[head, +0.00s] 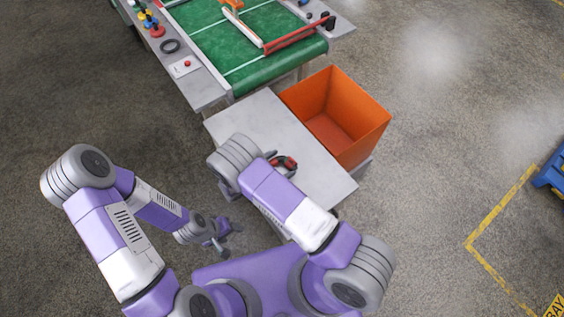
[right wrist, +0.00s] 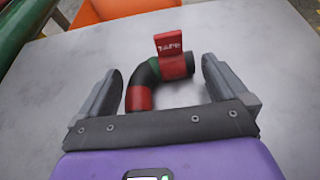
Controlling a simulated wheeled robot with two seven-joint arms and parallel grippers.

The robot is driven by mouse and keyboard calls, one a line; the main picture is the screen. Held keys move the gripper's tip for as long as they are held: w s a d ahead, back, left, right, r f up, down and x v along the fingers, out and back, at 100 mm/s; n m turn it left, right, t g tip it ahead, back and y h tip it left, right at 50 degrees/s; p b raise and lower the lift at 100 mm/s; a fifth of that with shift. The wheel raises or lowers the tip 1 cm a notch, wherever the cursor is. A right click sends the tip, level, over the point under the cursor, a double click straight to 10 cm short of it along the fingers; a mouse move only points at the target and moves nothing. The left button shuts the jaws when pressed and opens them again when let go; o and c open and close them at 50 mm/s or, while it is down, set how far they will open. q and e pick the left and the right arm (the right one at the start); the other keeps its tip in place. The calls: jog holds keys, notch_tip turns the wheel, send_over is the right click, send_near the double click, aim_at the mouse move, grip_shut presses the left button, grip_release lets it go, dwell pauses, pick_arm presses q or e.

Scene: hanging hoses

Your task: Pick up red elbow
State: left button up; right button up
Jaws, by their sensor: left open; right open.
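The red elbow (right wrist: 141,97) is a curved black and red pipe with a small red tag lettered in white. In the right wrist view it lies on the grey table (right wrist: 230,30) between the two fingers of my right gripper (right wrist: 163,92), which is open. In the head view the elbow (head: 287,163) shows partly beside my right arm, which hides the rest of it and the right gripper. My left gripper (head: 222,240) is open and empty, low in front of my base, apart from the table.
An orange bin (head: 345,115) stands at the table's far right side. A green conveyor (head: 245,45) with grey side rails runs beyond the table. A black ring (head: 170,46) and a red button box (head: 186,66) are on its left rail. Open floor lies left and right.

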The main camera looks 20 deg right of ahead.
jog(key=shift+x, duration=0.8)
jog(key=c, duration=0.8)
